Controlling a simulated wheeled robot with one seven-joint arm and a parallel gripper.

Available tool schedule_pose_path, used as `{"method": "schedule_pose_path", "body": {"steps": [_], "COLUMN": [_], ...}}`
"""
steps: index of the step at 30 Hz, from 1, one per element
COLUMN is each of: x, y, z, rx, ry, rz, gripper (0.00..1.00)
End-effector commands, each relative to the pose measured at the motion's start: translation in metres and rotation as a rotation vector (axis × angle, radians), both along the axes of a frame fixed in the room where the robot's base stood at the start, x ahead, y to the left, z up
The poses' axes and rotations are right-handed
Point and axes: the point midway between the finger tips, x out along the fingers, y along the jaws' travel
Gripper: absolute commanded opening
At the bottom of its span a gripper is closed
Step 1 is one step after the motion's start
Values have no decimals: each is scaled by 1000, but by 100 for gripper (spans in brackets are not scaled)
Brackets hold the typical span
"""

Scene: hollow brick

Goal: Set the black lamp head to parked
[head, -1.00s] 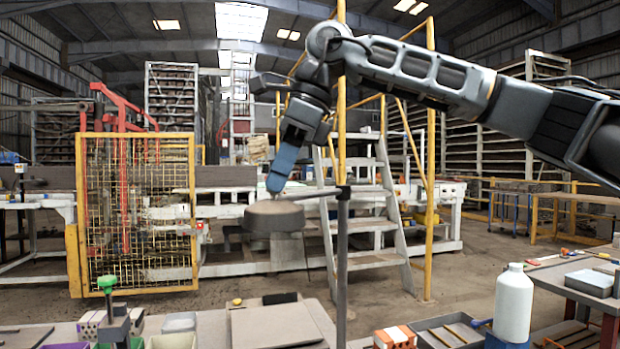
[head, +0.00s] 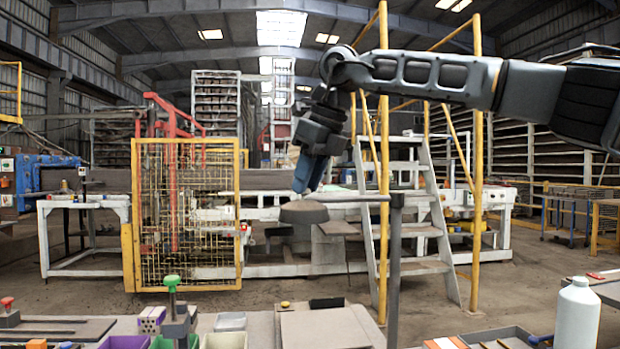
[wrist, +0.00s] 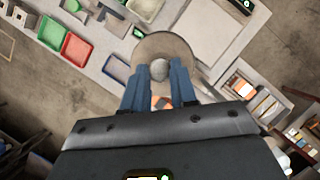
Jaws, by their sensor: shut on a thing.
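The black lamp head (head: 303,213) is a dark round disc at the end of a thin horizontal arm (head: 352,198). The arm joins the top of an upright grey post (head: 395,265) at the bench. My gripper (head: 304,190) comes down on the lamp head from above with its blue fingers. In the wrist view the disc (wrist: 178,46) lies beyond the fingertips. A round grey knob on it sits between the fingers of my gripper (wrist: 159,70), which is shut on it. Any mark for the parked position cannot be made out.
The bench below holds a flat grey board (head: 325,328), a green-knobbed fixture (head: 174,310), a purple bin (head: 124,342) and a white bottle (head: 577,315). A yellow mesh guard (head: 187,215) and white steps (head: 425,220) stand behind. The air left of the lamp head looks clear.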

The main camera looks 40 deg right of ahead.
Motion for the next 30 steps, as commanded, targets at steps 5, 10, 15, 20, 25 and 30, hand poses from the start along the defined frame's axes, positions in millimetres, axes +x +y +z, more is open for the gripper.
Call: {"method": "schedule_pose_path", "body": {"steps": [5, 10, 15, 20, 25, 30], "x": [3, 3, 3, 2, 2, 0], "y": [-2, -2, -2, -2, -2, -2], "z": [1, 1, 2, 1, 1, 5], "rx": [0, -1, -2, -2, -1, -1], "ry": [-6, -9, -9, -6, -4, -5], "rz": [-11, -11, -10, -9, -8, -9], "gripper": [0, 0, 35, 51, 52, 52]}}
